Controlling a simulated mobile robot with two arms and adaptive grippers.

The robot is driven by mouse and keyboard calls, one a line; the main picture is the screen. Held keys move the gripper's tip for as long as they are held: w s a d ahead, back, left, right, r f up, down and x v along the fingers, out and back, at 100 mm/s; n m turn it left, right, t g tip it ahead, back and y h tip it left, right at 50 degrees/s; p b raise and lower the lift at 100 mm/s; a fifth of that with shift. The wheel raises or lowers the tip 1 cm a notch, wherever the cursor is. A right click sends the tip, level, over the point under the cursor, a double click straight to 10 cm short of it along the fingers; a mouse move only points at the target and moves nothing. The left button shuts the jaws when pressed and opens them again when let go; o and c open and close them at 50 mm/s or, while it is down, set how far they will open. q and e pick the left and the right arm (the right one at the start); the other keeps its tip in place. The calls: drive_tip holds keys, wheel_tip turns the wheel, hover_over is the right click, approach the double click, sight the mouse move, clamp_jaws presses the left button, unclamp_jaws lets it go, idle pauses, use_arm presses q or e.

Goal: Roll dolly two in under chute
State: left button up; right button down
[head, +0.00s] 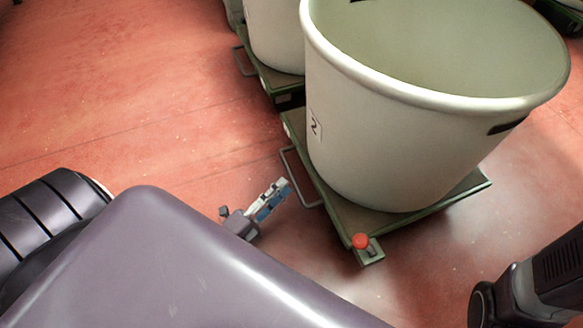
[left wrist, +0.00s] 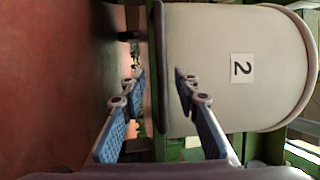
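Dolly two (head: 425,213) is a low green platform carrying a large cream bin (head: 385,130) labelled 2. The bin also shows in the left wrist view (left wrist: 210,100). A grey bar handle (head: 291,168) sticks out from the dolly's left side, and a red knob (head: 360,241) sits at its near corner. My left gripper (head: 284,188) is open, its blue-padded fingertips close beside the handle. In the left wrist view its fingers (left wrist: 160,80) are spread apart. I cannot tell whether the handle lies between them. My right gripper is out of view. No chute is recognisable.
A second cream bin (head: 277,35) on a green dolly (head: 275,80) with its own handle (head: 243,60) stands just behind dolly two. The red floor (head: 120,90) at left is clear. My right arm (head: 535,285) is at the lower right.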

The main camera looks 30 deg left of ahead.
use_arm(q)
drive_tip(key=v, duration=0.6)
drive_tip(key=shift+s, duration=0.15)
drive_tip(key=shift+a, duration=0.1)
